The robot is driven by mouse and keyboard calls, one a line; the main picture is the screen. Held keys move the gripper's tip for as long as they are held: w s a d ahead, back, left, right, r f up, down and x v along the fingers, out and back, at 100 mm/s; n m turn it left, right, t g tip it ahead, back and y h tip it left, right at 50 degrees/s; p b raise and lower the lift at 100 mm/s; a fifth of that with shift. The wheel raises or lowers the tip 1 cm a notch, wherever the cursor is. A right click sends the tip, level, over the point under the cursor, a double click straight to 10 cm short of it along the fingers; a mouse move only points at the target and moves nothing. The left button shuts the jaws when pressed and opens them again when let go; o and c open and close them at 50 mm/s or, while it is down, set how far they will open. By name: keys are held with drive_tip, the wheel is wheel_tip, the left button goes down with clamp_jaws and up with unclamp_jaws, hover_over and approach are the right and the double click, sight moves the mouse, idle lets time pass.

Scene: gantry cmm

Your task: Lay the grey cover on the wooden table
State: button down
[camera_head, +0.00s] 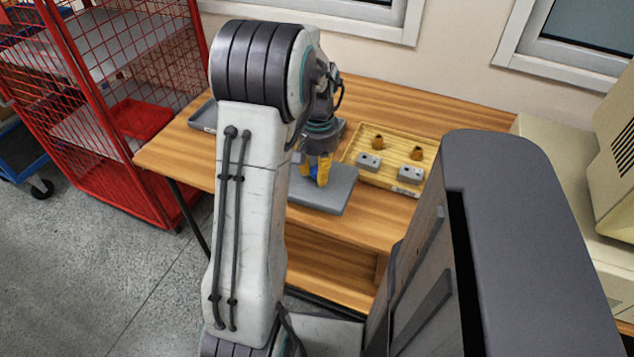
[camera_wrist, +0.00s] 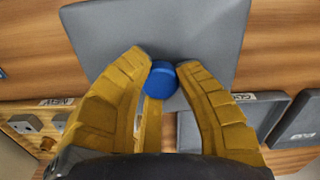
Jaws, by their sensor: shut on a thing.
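The grey cover (camera_head: 325,190) is a flat, roughly square plate with a blue knob (camera_wrist: 162,80) on top. In the head view it is at the front part of the wooden table (camera_head: 390,224), left of the yellow tray. My gripper (camera_head: 318,170) points down, its yellow fingers shut on the blue knob. In the wrist view the knob sits between the two fingertips (camera_wrist: 163,66) and the cover (camera_wrist: 165,28) spreads beyond them. The cover looks level; I cannot tell whether its underside touches the table.
A yellow tray (camera_head: 348,165) with grey blocks and brass-coloured pieces stands to the right. A dark grey tray (camera_head: 203,117) is at the table's left, partly behind my arm. A red mesh cage (camera_head: 100,100) stands left of the table. A beige machine (camera_head: 575,150) is at right.

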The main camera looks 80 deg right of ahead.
sight(317, 183)
drive_tip(key=shift+f, duration=2.05)
drive_tip(key=shift+f+b, duration=0.15)
drive_tip(key=shift+b, duration=0.2)
drive_tip(key=c, duration=1)
unclamp_jaws()
drive_tip(key=shift+c, duration=0.2)
wheel_tip(317, 183, up, 12)
drive_tip(key=shift+r+p, duration=0.1)
drive_tip(key=shift+p, duration=0.85)
drive_tip(key=shift+r, duration=0.1)
drive_tip(key=shift+w, duration=0.15)
